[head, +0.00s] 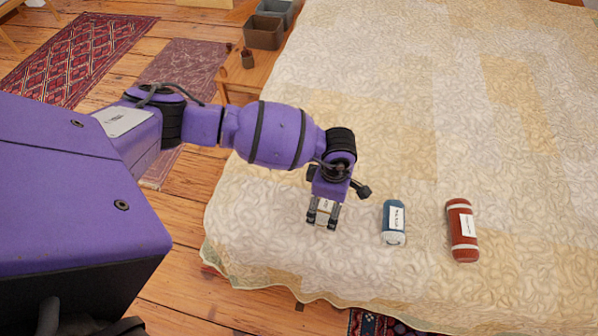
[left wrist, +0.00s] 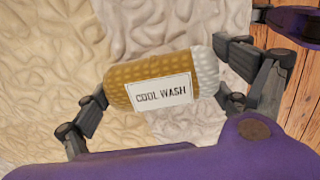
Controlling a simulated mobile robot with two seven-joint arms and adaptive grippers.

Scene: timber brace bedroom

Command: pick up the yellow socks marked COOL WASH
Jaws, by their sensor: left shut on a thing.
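The rolled yellow socks (left wrist: 125,82) have a knobbly mustard body, a white end and a white label reading COOL WASH. My left gripper (head: 322,216) points down over the bed's near edge and is shut on the socks. In the left wrist view one finger is at the mustard end and the other at the white end. In the head view the gripper hides most of the roll, leaving mainly its pale label visible. I cannot tell whether the socks still touch the bedspread. My right gripper is not in view.
A blue roll (head: 393,222) with a white label lies right of my left gripper, and a red roll (head: 462,230) lies farther right. The quilted bed (head: 420,130) is otherwise clear. A wooden bench (head: 250,75) with containers (head: 263,33) stands beyond my arm.

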